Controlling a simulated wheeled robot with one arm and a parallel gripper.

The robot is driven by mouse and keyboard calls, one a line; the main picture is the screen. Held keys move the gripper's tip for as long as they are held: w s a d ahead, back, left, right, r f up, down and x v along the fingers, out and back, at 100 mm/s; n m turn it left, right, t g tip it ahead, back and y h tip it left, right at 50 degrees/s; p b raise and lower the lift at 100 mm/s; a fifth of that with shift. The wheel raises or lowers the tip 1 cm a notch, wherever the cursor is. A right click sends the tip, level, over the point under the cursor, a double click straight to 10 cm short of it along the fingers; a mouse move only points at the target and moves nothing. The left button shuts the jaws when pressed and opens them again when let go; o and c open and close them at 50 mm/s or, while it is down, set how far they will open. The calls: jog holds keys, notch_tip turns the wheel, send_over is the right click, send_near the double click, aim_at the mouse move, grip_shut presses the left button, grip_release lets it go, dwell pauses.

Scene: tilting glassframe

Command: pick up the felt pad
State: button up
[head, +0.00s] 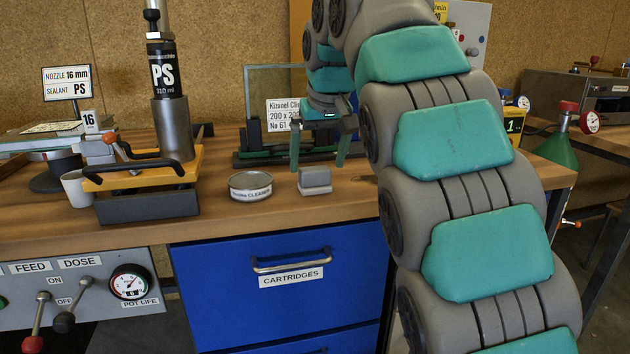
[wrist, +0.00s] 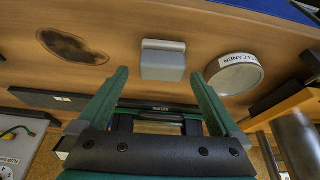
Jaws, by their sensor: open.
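In the wrist view the pad (wrist: 163,62) lies just beyond and between my fingertips. My gripper (head: 318,166) is open and empty, its two green fingers pointing down above the bench behind the pad. In the wrist view the open gripper (wrist: 160,76) shows nothing between its fingers. I see no contact with the pad.
A round cleaner tin (head: 250,186) stands left of the pad, close to one finger in the wrist view. A glass pane (head: 280,95) in a dark frame stands behind. An orange cartridge stand (head: 140,178) is at left. A dark stain (wrist: 72,47) marks the bench.

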aim_at(316, 169)
jog(key=shift+x, duration=2.2)
jog(key=shift+s+a, duration=0.15)
jog(key=shift+c, duration=0.2)
jog(key=c, duration=1.2)
